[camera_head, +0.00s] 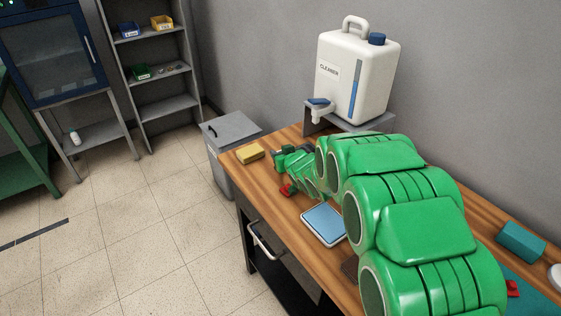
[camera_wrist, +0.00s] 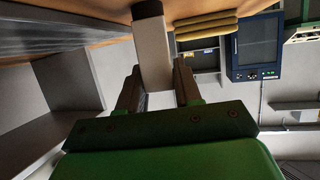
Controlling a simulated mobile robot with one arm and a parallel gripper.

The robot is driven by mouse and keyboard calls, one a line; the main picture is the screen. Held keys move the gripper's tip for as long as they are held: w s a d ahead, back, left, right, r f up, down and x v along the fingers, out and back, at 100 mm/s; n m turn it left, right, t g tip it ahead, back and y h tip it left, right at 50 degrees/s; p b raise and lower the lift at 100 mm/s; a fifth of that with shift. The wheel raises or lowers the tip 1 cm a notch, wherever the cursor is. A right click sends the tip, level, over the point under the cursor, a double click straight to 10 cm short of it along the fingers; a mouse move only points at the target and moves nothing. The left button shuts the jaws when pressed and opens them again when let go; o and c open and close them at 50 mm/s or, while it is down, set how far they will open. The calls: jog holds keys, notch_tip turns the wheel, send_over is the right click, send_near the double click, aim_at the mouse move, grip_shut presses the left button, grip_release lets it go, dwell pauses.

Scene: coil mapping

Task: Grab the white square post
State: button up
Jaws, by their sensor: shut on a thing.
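The white square post (camera_wrist: 153,52) shows in the wrist view as a pale, square-sided bar with a dark end at the top of the picture. My gripper (camera_wrist: 157,78) is shut on it, one brown finger on each side. In the head view my gripper (camera_head: 279,154) is low over the far end of the wooden bench, beyond my green arm. I cannot make out the post there. I cannot tell whether the post touches the bench.
A white cleaner canister (camera_head: 357,78) stands on a grey stand behind. A blue-topped scale (camera_head: 324,224) lies nearer. A grey bin (camera_head: 229,132) stands past the bench end.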

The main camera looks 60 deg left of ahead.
jog(key=shift+r, duration=0.1)
jog(key=shift+r, duration=0.6)
jog(key=s+d+r, duration=0.6)
jog(key=d+r, duration=0.5)
jog(key=d, duration=0.1)
jog(key=shift+s+d+r, duration=0.2)
jog(key=shift+r, duration=0.15)
